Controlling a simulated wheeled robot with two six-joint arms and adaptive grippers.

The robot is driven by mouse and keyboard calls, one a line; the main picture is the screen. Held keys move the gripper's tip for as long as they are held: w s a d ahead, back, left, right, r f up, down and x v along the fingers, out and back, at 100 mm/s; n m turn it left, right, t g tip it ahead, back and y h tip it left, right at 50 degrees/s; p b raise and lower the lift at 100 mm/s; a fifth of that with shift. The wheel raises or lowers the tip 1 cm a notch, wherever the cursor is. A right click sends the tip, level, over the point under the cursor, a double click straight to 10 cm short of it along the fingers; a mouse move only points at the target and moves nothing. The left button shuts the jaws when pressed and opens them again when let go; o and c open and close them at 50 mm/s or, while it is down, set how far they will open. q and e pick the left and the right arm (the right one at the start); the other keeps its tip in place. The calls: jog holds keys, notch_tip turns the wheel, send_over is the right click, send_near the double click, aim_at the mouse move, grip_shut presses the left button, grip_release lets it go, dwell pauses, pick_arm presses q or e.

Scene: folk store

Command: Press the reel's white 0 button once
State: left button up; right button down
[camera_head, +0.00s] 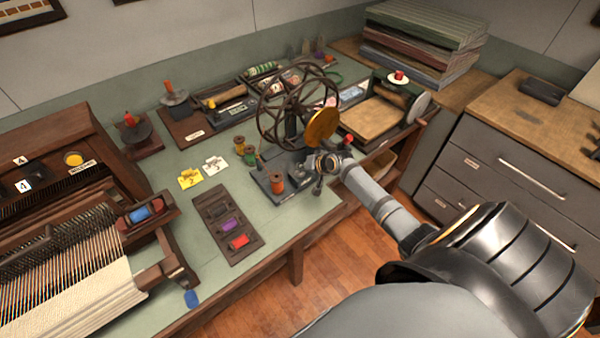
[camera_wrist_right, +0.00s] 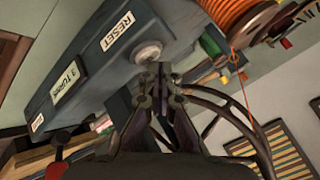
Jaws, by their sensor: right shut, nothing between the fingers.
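The reel (camera_head: 285,105) is a dark spoked wheel on a grey base (camera_head: 262,187) near the bench's front edge. In the right wrist view its grey box (camera_wrist_right: 85,75) carries a RESET label (camera_wrist_right: 117,30) and a 3 TURNS label (camera_wrist_right: 70,82). A pale round button (camera_wrist_right: 148,50) sits beside the RESET label; I cannot read a 0 on it. My right gripper (camera_head: 322,160) is shut and empty at the base's right side. In the right wrist view its fingertips (camera_wrist_right: 160,72) are right at the button; I cannot tell whether they touch. My left gripper is not in view.
An orange thread spool (camera_head: 277,181) stands on the reel base, with a gold disc (camera_head: 322,126) above my gripper. A dark tray of coloured spools (camera_head: 215,214) lies to the left. A loom (camera_head: 75,240) fills the bench's left end.

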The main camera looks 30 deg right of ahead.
aim_at(302, 173)
jog(key=shift+f+b, duration=0.4)
jog(key=shift+f, duration=0.1)
dwell(0.5)
dwell(0.3)
jog(key=shift+r+p, duration=0.9)
jog(key=shift+p, duration=0.1)
notch_tip(302, 173, up, 5)
jog(key=p, duration=0.5)
jog(key=shift+r, duration=0.1)
